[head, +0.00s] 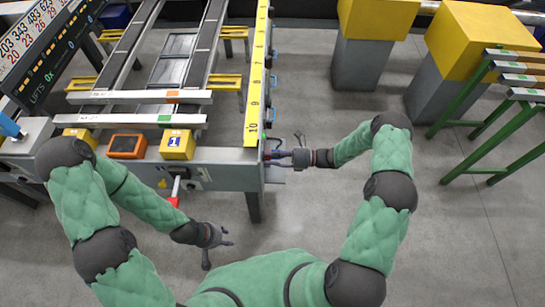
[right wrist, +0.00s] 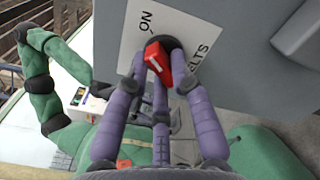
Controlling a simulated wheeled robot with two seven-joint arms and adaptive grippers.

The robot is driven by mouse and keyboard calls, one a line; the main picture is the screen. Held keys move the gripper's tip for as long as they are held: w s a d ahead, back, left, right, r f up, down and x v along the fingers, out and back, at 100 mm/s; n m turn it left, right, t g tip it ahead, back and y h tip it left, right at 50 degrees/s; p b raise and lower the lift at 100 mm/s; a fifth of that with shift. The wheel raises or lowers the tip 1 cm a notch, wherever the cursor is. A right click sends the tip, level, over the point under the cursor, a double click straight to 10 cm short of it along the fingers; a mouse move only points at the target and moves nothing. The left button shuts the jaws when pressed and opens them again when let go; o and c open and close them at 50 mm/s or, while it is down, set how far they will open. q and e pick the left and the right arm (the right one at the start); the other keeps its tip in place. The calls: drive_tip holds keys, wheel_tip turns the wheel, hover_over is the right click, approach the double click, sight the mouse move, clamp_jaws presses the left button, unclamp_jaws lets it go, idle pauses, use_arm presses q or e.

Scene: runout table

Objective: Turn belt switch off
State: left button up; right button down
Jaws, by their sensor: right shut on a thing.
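The belt switch (right wrist: 158,62) is a red knob with a white mark on a dark round base, set in a white plate (right wrist: 130,38) lettered "ON" and "BELTS" on a grey panel. Its mark is tilted in the right wrist view, and the lettering for the other position is hidden. My right gripper (right wrist: 160,85) is shut on the knob, its purple fingers around it. In the head view my right gripper (head: 282,157) is at the table's right end, and the knob cannot be made out. My left gripper (head: 222,243) is open and empty, low before the table front.
The runout table (head: 225,168) carries an orange-framed device (head: 127,146) and a yellow box (head: 177,144). A red-tipped lever (head: 174,201) sticks out of its front near my left arm. Yellow-topped blocks (head: 377,20) and a green rack (head: 495,125) stand right. The floor between is clear.

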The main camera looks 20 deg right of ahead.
drive_tip(key=shift+w+f+n+b, duration=0.15)
drive_tip(key=shift+n+b, duration=0.55)
drive_tip(key=shift+n, duration=3.45)
drive_tip(key=shift+s+f+n+b, duration=0.15)
drive_tip(key=shift+n+b, duration=0.5)
drive_tip(key=shift+n, duration=3.5)
drive_tip(key=shift+w, duration=0.1)
drive_tip(key=c, duration=1.1)
unclamp_jaws()
drive_tip(key=shift+o, duration=0.2)
drive_tip(key=shift+d, duration=0.15)
drive_tip(key=v, duration=1.2)
